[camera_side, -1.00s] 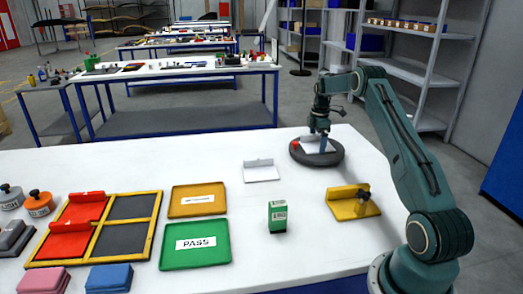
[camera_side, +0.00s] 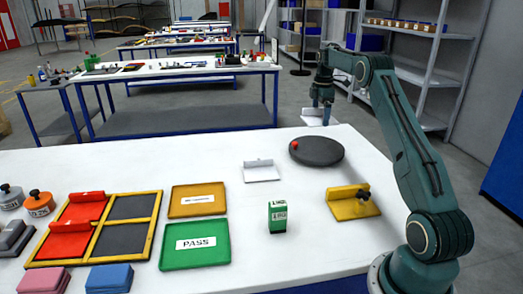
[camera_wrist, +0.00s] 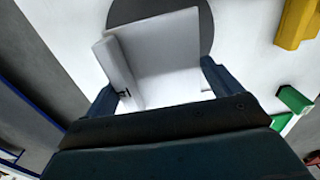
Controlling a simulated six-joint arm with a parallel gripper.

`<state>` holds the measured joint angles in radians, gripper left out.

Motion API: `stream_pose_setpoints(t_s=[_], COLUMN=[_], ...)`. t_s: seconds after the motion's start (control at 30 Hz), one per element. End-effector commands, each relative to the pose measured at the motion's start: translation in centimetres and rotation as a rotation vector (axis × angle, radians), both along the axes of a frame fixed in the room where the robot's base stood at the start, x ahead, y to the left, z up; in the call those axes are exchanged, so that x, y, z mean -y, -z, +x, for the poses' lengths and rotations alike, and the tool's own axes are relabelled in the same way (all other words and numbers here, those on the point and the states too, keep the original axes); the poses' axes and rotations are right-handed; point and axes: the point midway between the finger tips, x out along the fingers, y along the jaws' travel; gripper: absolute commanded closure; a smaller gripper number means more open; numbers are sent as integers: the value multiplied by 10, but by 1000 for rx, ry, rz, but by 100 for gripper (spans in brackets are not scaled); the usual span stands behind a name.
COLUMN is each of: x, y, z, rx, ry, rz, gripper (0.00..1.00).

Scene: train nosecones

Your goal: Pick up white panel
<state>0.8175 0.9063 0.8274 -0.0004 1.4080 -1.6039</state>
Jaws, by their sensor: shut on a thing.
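A white panel (camera_side: 312,117) with a raised ridge along one edge hangs in my gripper (camera_side: 321,102), lifted above the far right of the white table. In the wrist view the panel (camera_wrist: 160,62) lies between my two blue fingers (camera_wrist: 160,90), which are shut on it. The dark round turntable (camera_side: 318,152) with a red knob stands below and is empty of panels. A second white panel (camera_side: 262,174) with a ridge lies flat on the table left of the turntable.
A yellow fixture (camera_side: 352,203), a green box (camera_side: 278,217), a green PASS tray (camera_side: 195,246) and an orange tray (camera_side: 197,200) stand on the table. A yellow-framed rack (camera_side: 160,200) holds red panels at the left. The table's back middle is clear.

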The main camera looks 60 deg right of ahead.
Motion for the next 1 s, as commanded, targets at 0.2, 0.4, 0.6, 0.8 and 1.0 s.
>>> stream_pose_setpoints(t_s=[0.2,0.4,0.6,0.8,1.0], x=[1,1,1,0,0], y=[-46,-69,-82,-88,-90], z=[1,1,1,0,0], rx=[4,3,1,1,1], ry=[0,0,0,0,0], rz=[-4,-3,-1,-1,-1], gripper=[40,40,40,40,40])
